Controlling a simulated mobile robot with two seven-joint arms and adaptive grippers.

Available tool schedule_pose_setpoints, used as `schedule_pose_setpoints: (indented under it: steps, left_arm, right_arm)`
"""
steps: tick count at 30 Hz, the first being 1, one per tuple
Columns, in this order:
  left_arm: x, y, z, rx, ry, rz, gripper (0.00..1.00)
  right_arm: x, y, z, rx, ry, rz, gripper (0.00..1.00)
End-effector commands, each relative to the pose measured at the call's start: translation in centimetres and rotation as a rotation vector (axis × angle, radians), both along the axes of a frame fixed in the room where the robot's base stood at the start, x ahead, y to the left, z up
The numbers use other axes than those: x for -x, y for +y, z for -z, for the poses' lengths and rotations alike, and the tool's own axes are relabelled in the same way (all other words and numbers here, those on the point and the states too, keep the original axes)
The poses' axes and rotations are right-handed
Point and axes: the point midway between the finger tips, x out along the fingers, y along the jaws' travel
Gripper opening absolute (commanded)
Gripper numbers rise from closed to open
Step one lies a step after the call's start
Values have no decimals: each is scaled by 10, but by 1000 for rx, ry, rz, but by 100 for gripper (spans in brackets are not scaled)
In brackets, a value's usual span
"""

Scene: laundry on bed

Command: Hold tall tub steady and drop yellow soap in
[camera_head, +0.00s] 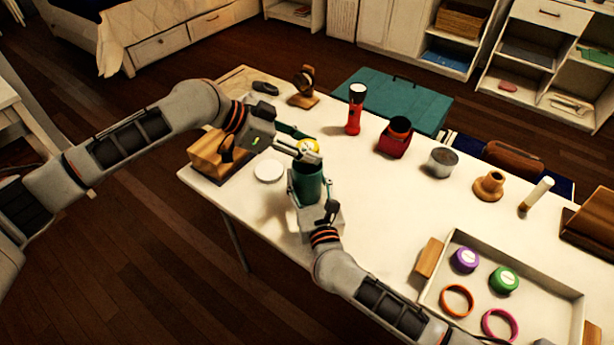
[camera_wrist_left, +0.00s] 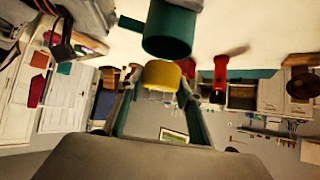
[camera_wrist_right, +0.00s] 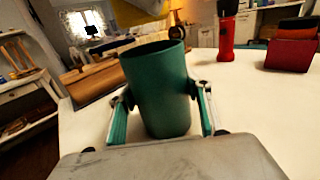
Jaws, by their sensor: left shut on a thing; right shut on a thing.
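The tall tub is a dark green open cylinder (camera_head: 307,184) standing upright on the white table. My right gripper (camera_head: 308,196) is shut around its sides, and the right wrist view shows the tub (camera_wrist_right: 160,90) between both fingers. My left gripper (camera_head: 306,152) is shut on the yellow soap (camera_head: 307,145), a short round piece, just above the tub's rim. In the left wrist view the soap (camera_wrist_left: 162,74) sits between the fingertips, close to the tub's open end (camera_wrist_left: 168,30). The soap also shows blurred at the top of the right wrist view (camera_wrist_right: 140,10).
A white round lid (camera_head: 269,171) and a wooden block (camera_head: 222,155) lie left of the tub. A red flashlight (camera_head: 355,110) and a red container (camera_head: 396,138) stand behind it. A shallow tray (camera_head: 540,285) with rings and round pieces lies at the right.

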Motion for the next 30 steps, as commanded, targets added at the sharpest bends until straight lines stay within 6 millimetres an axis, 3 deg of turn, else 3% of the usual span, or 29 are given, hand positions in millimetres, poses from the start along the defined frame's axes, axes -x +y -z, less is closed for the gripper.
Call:
schedule_pose_setpoints:
  steps: [10,11,12,13,23,30]
  left_arm:
    - [0,0,2,1,-1,-1,13]
    - [0,0,2,1,-1,-1,40]
    - [0,0,2,1,-1,-1,51]
    - [0,0,2,1,-1,-1,55]
    - [0,1,2,0,-1,-1,55]
    - [3,21,-13,0,-3,-3,55]
  right_arm:
    - [0,0,0,0,0,0,27]
    - [0,0,0,0,0,0,27]
    - [0,0,0,0,0,0,27]
    - [0,0,0,0,0,0,27]
    - [0,0,0,0,0,0,27]
    - [0,0,0,0,0,0,27]
